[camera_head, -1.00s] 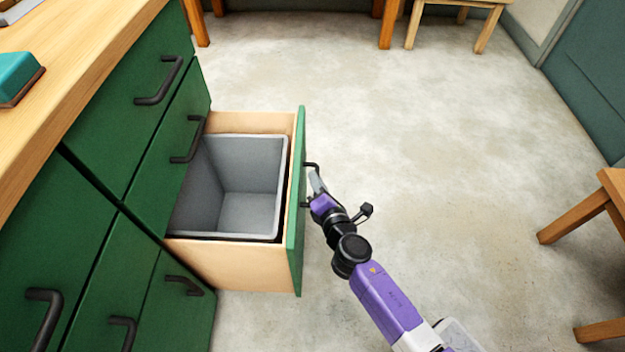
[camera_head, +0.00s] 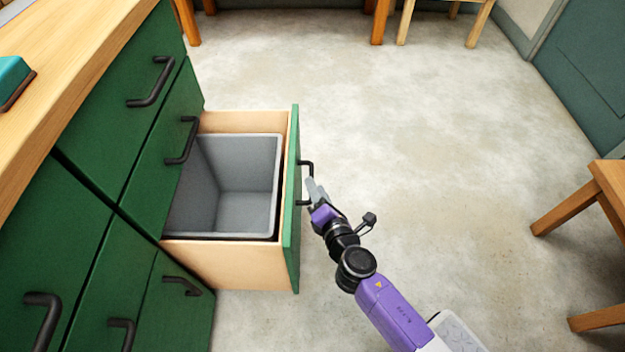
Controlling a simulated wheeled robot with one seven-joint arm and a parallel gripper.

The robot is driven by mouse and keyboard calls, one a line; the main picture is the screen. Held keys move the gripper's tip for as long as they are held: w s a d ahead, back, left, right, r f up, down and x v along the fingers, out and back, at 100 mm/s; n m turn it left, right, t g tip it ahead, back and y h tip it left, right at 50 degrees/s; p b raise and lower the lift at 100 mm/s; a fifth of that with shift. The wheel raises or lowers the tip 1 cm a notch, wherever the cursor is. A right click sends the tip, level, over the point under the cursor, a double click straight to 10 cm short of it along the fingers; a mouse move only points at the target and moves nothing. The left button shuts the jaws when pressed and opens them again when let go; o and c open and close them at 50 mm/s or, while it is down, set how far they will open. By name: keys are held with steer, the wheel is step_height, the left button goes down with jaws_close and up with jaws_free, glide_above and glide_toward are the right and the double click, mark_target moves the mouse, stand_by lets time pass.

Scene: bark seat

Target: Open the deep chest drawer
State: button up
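The deep chest drawer (camera_head: 230,264) in the green chest stands well out from the chest. Its green front (camera_head: 292,240) faces right, and a grey bin (camera_head: 245,205) sits inside the wooden box. The drawer's dark handle (camera_head: 307,163) is on the outer side of the front. My gripper (camera_head: 313,188) is at this handle, to the right of the drawer front, with its grey fingers overlapping the handle's lower part. I cannot tell whether the fingers touch or enclose the handle, or how far apart they are.
The chest (camera_head: 110,110) has other closed drawers with dark handles at left, under a wooden top (camera_head: 80,50). Wooden furniture legs stand at right (camera_head: 565,210) and at the back (camera_head: 381,22). The concrete floor (camera_head: 440,130) between is clear.

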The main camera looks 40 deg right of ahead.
steer(key=shift+v, duration=1.85)
steer(key=s+a+r+m+y, duration=0.1)
steer(key=s+a+m, duration=0.15)
steer(key=s, duration=0.45)
steer(key=s+a+r+m+g+y, duration=0.1)
steer(key=s+a+m+y, duration=0.1)
steer(key=s+m, duration=0.3)
steer(key=s+a+r+m+y, duration=0.1)
steer(key=s+a+m, duration=0.1)
steer(key=s, duration=0.6)
steer(key=s+a+r+m, duration=0.1)
steer(key=s+r+m, duration=0.5)
steer(key=r, duration=0.1)
steer(key=s+r+m+p, duration=0.2)
steer(key=r+p, duration=1.2)
steer(key=r, duration=0.4)
steer(key=s+r+m+p, duration=0.2)
steer(key=r+m+p, duration=0.1)
steer(key=r+p, duration=1.2)
step_height(320, 180, up, 3)
steer(key=shift+r+t+y, duration=0.2)
steer(key=shift+t+y, duration=0.1)
steer(key=shift+t, duration=0.1)
steer(key=shift+d+m, duration=0.2)
steer(key=shift+m, duration=0.05)
